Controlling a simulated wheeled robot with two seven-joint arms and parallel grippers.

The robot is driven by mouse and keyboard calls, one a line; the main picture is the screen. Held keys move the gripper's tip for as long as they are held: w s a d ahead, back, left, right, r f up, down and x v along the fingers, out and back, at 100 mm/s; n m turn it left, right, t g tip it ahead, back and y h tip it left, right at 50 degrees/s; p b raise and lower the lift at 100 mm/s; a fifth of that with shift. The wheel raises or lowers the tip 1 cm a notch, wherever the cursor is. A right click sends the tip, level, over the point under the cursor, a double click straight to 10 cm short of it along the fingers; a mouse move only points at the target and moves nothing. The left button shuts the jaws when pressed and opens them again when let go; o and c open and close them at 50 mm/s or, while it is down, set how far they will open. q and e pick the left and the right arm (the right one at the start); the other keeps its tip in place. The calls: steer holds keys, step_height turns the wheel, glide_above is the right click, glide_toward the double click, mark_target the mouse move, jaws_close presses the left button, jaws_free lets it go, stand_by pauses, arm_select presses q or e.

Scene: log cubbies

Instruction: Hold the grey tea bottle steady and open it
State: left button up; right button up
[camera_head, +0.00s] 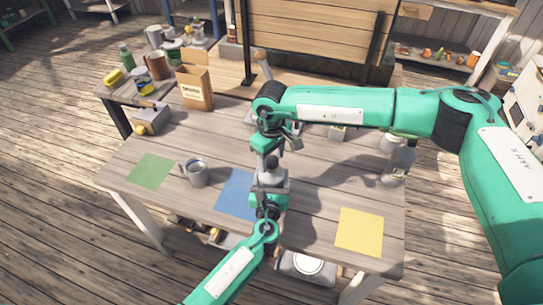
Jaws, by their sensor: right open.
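My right gripper (267,147) points down over the middle of the table, with its arm coming in from the right. Its jaws are open. My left gripper (270,186) is just below it in the picture, near the blue mat (233,190), with its arm coming in from the bottom. Grey and dark parts crowd together between the two grippers. I cannot tell whether a grey bottle is among them, or whether the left jaws are shut on anything. Grey rounded containers (398,166) stand at the table's right edge; I cannot tell if one is the tea bottle.
A grey mug (197,173) stands between the green mat (151,170) and the blue mat. A yellow mat (359,231) lies at the front right. A cardboard box (196,88) stands at the back left. A wooden panel (312,35) rises behind.

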steer(key=shift+r, duration=2.25)
steer(key=m, duration=0.6)
steer(key=shift+r+m, duration=0.2)
steer(key=shift+m, duration=0.1)
steer(key=m, duration=0.6)
steer(key=shift+r, duration=0.2)
steer(key=m, duration=0.4)
steer(key=shift+r+m, duration=0.15)
steer(key=shift+m, duration=0.15)
steer(key=m, duration=0.3)
steer(key=shift+r, duration=0.1)
steer(key=m, duration=0.6)
steer(key=shift+r, duration=0.2)
steer(key=m, duration=0.4)
steer(key=shift+r+m, duration=0.15)
steer(key=shift+m, duration=0.15)
steer(key=m, duration=0.3)
steer(key=shift+r, duration=0.1)
steer(key=m, duration=0.6)
steer(key=shift+r, duration=0.2)
steer(key=m, duration=0.6)
steer(key=shift+r, duration=0.2)
steer(key=m, duration=0.4)
steer(key=shift+r+m, duration=0.15)
steer(key=shift+m, duration=0.15)
steer(key=m, duration=0.3)
steer(key=shift+f, duration=3.95)
